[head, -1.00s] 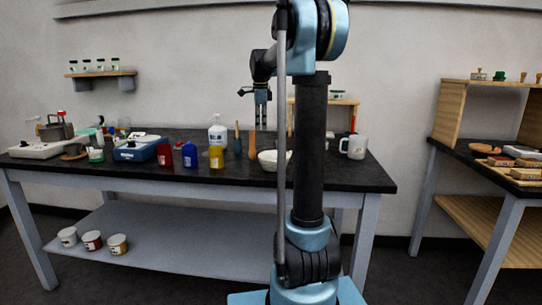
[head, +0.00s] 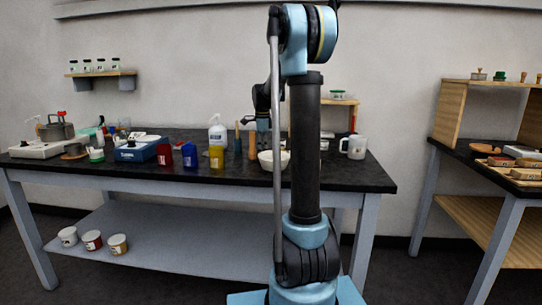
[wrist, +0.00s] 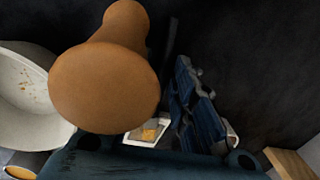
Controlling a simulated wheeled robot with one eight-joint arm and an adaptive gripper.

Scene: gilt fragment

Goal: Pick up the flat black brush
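My gripper (head: 263,126) points down over the back of the black-topped bench, behind the white bowl (head: 272,161). Its two fingers look slightly apart in the head view, with nothing seen between them. The dark blue gripper parts (wrist: 200,105) also show in the wrist view. I cannot pick out the flat black brush for certain. A thin dark strip (wrist: 170,42) behind the wooden handle in the wrist view may be it, but it blends into the dark background. The orange-brown wooden handle (wrist: 105,85) is very close to the wrist camera and hides much behind it.
The bowl also shows at the left of the wrist view (wrist: 25,98). A wooden tool (head: 252,146), a blue-handled tool (head: 237,139), a spray bottle (head: 217,136) and a yellow container (head: 216,157) stand left of my gripper. A white mug (head: 354,147) stands to the right.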

